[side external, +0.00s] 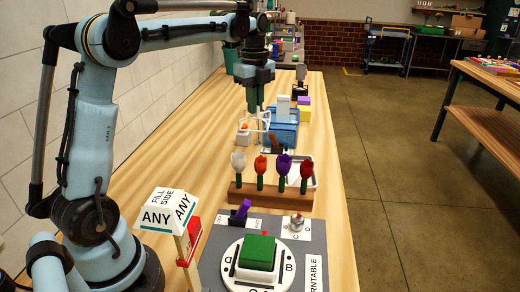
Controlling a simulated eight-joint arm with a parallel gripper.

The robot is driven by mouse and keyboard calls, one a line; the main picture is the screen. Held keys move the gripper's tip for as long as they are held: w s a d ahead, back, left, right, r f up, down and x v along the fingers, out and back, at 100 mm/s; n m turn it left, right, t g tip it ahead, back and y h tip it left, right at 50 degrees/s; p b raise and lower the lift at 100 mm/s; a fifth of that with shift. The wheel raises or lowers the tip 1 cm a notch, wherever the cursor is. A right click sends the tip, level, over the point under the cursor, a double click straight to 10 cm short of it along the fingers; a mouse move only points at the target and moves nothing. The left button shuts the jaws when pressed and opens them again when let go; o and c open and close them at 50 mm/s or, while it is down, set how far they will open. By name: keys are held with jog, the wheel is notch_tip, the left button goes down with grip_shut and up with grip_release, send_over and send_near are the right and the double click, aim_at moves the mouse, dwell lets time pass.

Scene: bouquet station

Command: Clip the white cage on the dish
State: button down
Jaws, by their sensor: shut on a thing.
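The white cage (264,120), a thin open frame, is at my gripper's (254,108) fingertips, above the table in front of the blue bin. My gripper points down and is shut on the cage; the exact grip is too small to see. A green block (259,249) sits in a low pale dish (257,269) on the white round turntable (233,266) in the foreground. The turntable has letters around its rim. The cage is well behind the dish and apart from it.
A wooden rack (245,192) with white, orange, purple and red tulips stands between cage and turntable. A blue bin (283,134) is beside the cage. A sign reading "ANY" (168,210) stands front left. A purple clip-like piece (240,211) lies behind the turntable.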

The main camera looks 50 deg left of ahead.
jog(key=s+d+r, duration=0.1)
jog(key=s+d, duration=0.5)
jog(key=d, duration=0.6)
jog(key=s+d+r, duration=0.2)
jog(key=s+d, duration=0.4)
jog(key=d, duration=0.6)
jog(key=s+d+f, duration=0.2)
jog(key=s+d, duration=0.2)
jog(key=s, duration=0.3)
jog(key=shift+s+d+f, duration=0.1)
jog(key=shift+s+f, duration=0.1)
jog(key=shift+f, duration=2.15)
jog(key=shift+s+d+f, duration=0.1)
jog(key=shift+s+f, duration=0.1)
jog(key=shift+f, duration=2.1)
jog(key=shift+f, duration=0.2)
jog(key=c, duration=1.1)
grip_release()
jog(key=shift+c, duration=0.2)
jog(key=shift+o, duration=0.4)
